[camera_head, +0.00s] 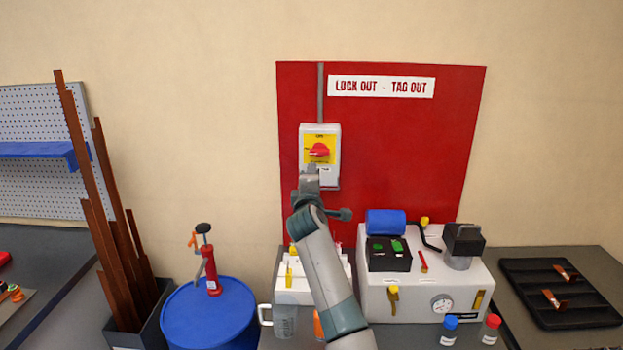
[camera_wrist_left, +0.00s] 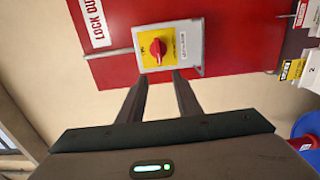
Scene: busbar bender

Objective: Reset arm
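My left gripper (camera_head: 311,174) is raised in front of the lower part of the isolator box on the wall. In the left wrist view my left gripper (camera_wrist_left: 159,78) has its two fingers apart with nothing between them, pointing at the box. The isolator box (camera_head: 332,132) is grey with a yellow plate and a red rotary knob (camera_head: 319,150). The knob also shows in the left wrist view (camera_wrist_left: 158,48), just beyond the fingertips and apart from them. My gripper hides part of the box's bottom edge. My right gripper is in neither view.
The box hangs on a red lock-out board (camera_head: 410,150). Below stand a white machine (camera_head: 420,295) with a gauge, a clear jug (camera_head: 284,320) and small bottles (camera_head: 449,330). A blue drum (camera_head: 210,320) carrying a red pump and a bin of copper bars (camera_head: 120,270) are left. A black tray (camera_head: 560,310) lies right.

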